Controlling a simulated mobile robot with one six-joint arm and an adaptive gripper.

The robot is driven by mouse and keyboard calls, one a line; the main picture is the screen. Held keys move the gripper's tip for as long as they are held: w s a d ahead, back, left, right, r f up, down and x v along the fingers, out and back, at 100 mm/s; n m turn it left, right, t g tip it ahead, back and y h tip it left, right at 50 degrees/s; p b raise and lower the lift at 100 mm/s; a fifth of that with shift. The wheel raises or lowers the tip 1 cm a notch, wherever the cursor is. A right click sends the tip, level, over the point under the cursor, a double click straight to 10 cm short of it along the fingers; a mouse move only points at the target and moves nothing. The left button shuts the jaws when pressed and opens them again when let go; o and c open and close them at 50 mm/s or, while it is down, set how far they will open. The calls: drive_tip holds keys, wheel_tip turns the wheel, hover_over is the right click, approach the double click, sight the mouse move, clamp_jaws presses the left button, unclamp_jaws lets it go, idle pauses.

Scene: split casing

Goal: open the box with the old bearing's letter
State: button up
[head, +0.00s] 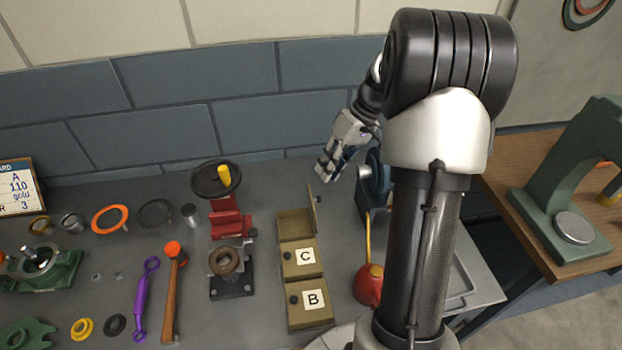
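A row of three olive-brown boxes stands on the bench in the head view. The near box (309,312) has a shut lid marked B, and the middle box (303,270) has a shut lid marked C. The far box (294,223) is open, its lid (312,209) standing upright at its right side; no letter shows on it. My gripper (324,173) is above and beyond the open box, a little to its right, apart from the lid. I see nothing held, but its finger gap is too small to judge. I cannot pick out the old bearing.
A red press with a black handwheel (216,180) and a fixture with a brown ring (224,262) stand left of the boxes. A red oil can (369,284) is close on their right. A blue machine (374,185) stands behind. A hammer (172,290) lies further left.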

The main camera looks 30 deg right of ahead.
drive_tip(key=a+n+p, duration=0.2)
drive_tip(key=n, duration=0.1)
drive_tip(key=w+a+r+n+h+p, duration=0.1)
drive_tip(key=a+n+p, duration=0.1)
drive_tip(key=n, duration=0.2)
drive_tip(key=w+a+n+p, duration=0.1)
drive_tip(key=a+n, duration=0.2)
drive_tip(key=shift+w+r+n+g+p, duration=0.2)
drive_tip(key=shift+r+n+g+p, duration=0.1)
drive_tip(key=shift+p, duration=0.1)
clamp_jaws()
wheel_tip(320, 180, down, 10)
drive_tip(key=n, duration=0.2)
drive_tip(key=shift+n+h, duration=0.3)
drive_tip(key=shift+h, duration=0.1)
drive_tip(key=shift+s+r, duration=0.15)
drive_tip(key=shift+d+b, duration=0.1)
drive_tip(key=shift+b, duration=0.35)
